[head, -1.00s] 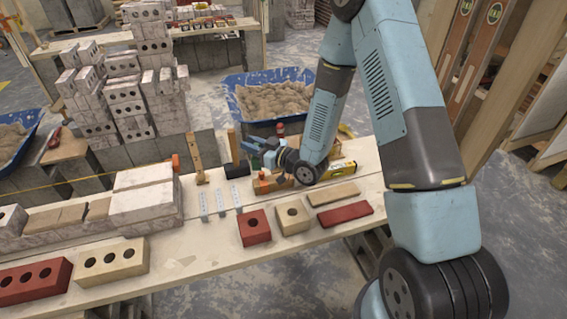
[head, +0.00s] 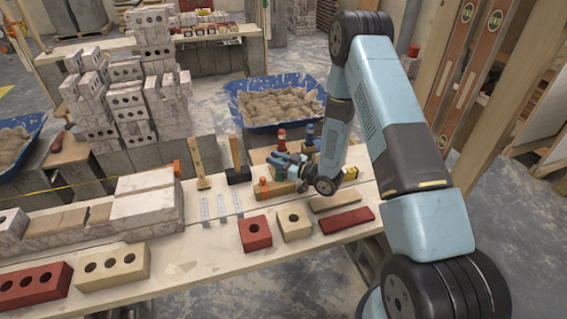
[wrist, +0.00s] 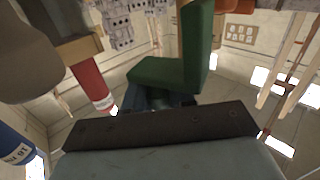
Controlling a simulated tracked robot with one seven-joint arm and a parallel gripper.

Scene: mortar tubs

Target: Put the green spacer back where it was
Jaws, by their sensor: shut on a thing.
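The green spacer (wrist: 185,62) is an L-shaped green piece, large in the wrist view. My gripper (wrist: 160,103) is shut on it; the jaw contact is partly hidden behind the dark finger part. In the head view my gripper (head: 284,160) is over the back right of the plank table, with a small bit of the green spacer (head: 281,171) showing beside the fingers. A red bottle (head: 281,142) and a blue bottle (head: 310,136) stand just behind it. The red bottle (wrist: 92,83) and the blue bottle (wrist: 14,148) also show at the left of the wrist view.
A wooden block with an orange knob (head: 273,189) lies in front of my gripper. A hammer (head: 238,172) stands to the left. Red brick (head: 255,233), tan brick (head: 293,222) and flat pieces (head: 346,219) lie along the front. A sand-filled blue tub (head: 235,113) is behind the table.

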